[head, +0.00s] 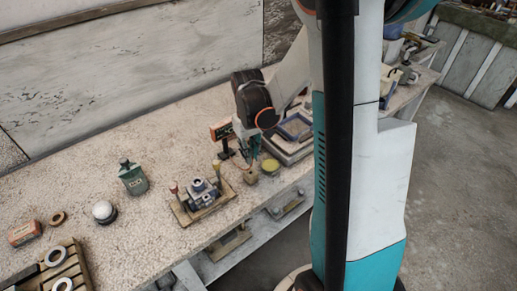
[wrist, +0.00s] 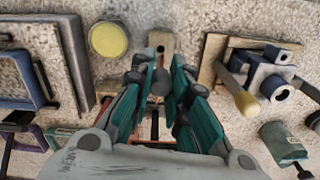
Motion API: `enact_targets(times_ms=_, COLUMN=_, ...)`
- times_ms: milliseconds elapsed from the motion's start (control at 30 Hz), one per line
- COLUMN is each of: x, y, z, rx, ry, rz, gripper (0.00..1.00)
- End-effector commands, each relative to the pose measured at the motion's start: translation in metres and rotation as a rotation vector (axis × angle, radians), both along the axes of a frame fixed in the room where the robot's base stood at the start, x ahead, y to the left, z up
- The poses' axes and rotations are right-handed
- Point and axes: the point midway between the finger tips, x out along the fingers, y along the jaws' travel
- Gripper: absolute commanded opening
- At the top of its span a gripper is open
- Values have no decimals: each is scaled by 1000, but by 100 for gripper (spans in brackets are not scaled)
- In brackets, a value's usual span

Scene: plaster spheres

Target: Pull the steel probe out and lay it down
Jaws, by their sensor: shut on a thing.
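My gripper (head: 253,172) points down over the bench beside a small wooden block (head: 270,167). In the wrist view my gripper (wrist: 161,76) has its teal fingers closed around a grey, round-ended piece, which I take as the steel probe (wrist: 160,84). The wooden block (wrist: 160,41) shows just beyond the fingertips, with a small dark spot on its top. The probe's lower part is hidden, so I cannot tell whether it is still in the block. The probe cannot be made out in the head view.
A yellow round tin (wrist: 108,40) and a blue-framed tray (head: 296,126) stand close by. A wooden fixture with a grey metal part (head: 203,194) is on the other side.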

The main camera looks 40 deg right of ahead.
Motion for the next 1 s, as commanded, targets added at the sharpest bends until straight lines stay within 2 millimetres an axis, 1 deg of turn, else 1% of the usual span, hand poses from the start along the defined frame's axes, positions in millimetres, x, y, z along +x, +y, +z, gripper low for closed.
enact_targets(times_ms=367, x=0, y=0, z=0, rx=0, ry=0, rz=-1, gripper=0)
enact_targets(times_ms=467, x=0, y=0, z=-4, rx=0, ry=0, rz=-1, gripper=0)
enact_targets(times_ms=567, x=0, y=0, z=-11, rx=0, ry=0, rz=-1, gripper=0)
enact_targets(times_ms=1000, x=0, y=0, z=-52, rx=0, ry=0, rz=-1, gripper=0)
